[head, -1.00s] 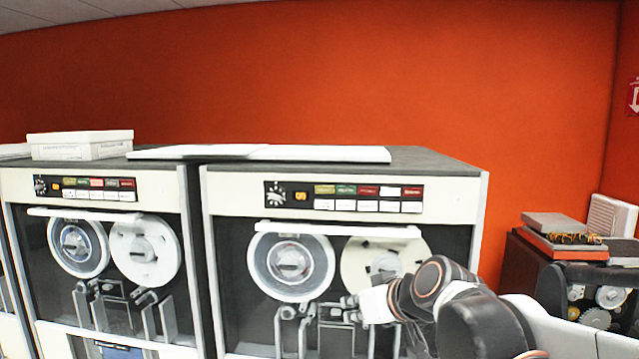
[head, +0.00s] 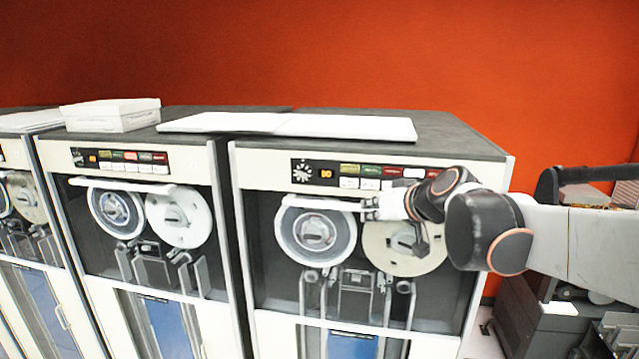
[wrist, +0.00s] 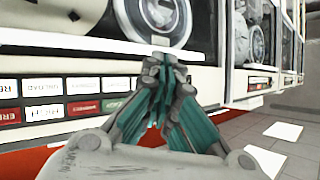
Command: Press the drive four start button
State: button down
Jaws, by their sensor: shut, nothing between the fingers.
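The rightmost tape drive (head: 480,155) has a dark control panel (head: 302,172) with a dial, a small orange indicator and rows of coloured and white buttons (head: 349,183). My arm covers the panel's right end. My gripper (head: 368,209) is shut and empty, just below the button rows and in front of the reels. In the wrist view my gripper (wrist: 165,62) points toward the drive front, and the panel (wrist: 68,99) appears upside down at left, with blurred labels. I cannot read which button is start or which drive is number four.
Another drive (head: 50,150) stands to the left, with part of a third at the edge. A white box (head: 110,115) and flat white sheets (head: 345,128) lie on top. Dark equipment (head: 520,310) stands at right. A white bar (head: 310,203) crosses above the reels.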

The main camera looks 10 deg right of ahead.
jog(key=shift+w+d+b, duration=0.25)
jog(key=shift+w+d, duration=0.2)
jog(key=shift+w, duration=0.95)
jog(key=shift+w+d+b, duration=0.2)
jog(key=shift+w+d, duration=0.2)
jog(key=shift+w, duration=1)
jog(key=shift+w+d+b, duration=0.25)
jog(key=shift+w+d, duration=0.2)
jog(key=shift+w, duration=0.95)
jog(key=shift+w, duration=0.1)
jog(key=shift+w+d, duration=0.15)
jog(key=shift+w, duration=0.2)
jog(key=shift+w+d, duration=0.15)
jog(key=shift+w, duration=0.35)
jog(key=shift+s, duration=0.2)
jog(key=shift+s+a, duration=0.3)
jog(key=shift+s, duration=0.45)
jog(key=shift+s+a, duration=0.25)
jog(key=shift+s, duration=0.6)
jog(key=shift+s+a, duration=0.3)
jog(key=shift+s, duration=0.5)
jog(key=shift+s+a, duration=0.25)
jog(key=shift+s, duration=0.6)
